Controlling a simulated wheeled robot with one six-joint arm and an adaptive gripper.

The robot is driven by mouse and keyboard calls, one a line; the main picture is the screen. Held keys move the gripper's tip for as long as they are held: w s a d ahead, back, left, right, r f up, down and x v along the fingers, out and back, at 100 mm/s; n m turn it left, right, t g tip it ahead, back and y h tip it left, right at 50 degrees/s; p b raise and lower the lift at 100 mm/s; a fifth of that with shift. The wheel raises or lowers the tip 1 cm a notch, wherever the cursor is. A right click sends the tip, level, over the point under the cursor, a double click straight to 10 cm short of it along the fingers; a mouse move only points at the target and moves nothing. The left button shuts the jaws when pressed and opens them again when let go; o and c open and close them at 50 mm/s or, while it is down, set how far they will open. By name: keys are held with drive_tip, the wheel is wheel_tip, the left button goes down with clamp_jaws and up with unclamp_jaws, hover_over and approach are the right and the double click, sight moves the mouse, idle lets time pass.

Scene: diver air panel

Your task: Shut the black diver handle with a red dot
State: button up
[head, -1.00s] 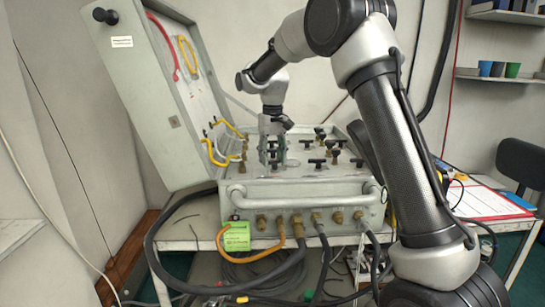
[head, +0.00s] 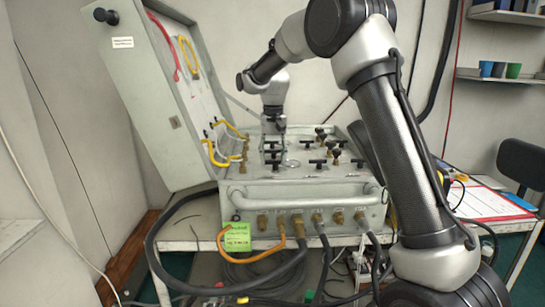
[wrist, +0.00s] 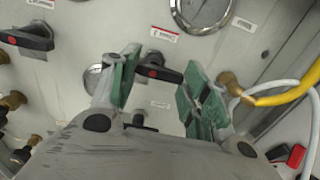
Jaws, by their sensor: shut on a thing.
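In the wrist view, a black bar handle with a red dot (wrist: 160,71) lies between the green-padded fingers of my gripper (wrist: 162,74). The fingers are shut on it across its length, one at each end of the bar. In the head view my gripper (head: 272,146) points down at the left part of the panel top (head: 300,172); the held handle is hard to make out there.
A second red-dotted black handle (wrist: 28,38) lies to the left in the wrist view. A round gauge (wrist: 202,12) is above, and a yellow hose (wrist: 285,97) with a brass fitting is close on the right. The lid (head: 150,90) stands open.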

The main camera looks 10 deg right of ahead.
drive_tip(key=shift+d, duration=0.3)
drive_tip(key=o, duration=1.2)
drive_tip(key=shift+d, duration=0.15)
drive_tip(key=shift+a+r, duration=0.15)
drive_tip(key=shift+a, duration=0.05)
wheel_tip(320, 180, up, 12)
drive_tip(key=shift+f, duration=0.2)
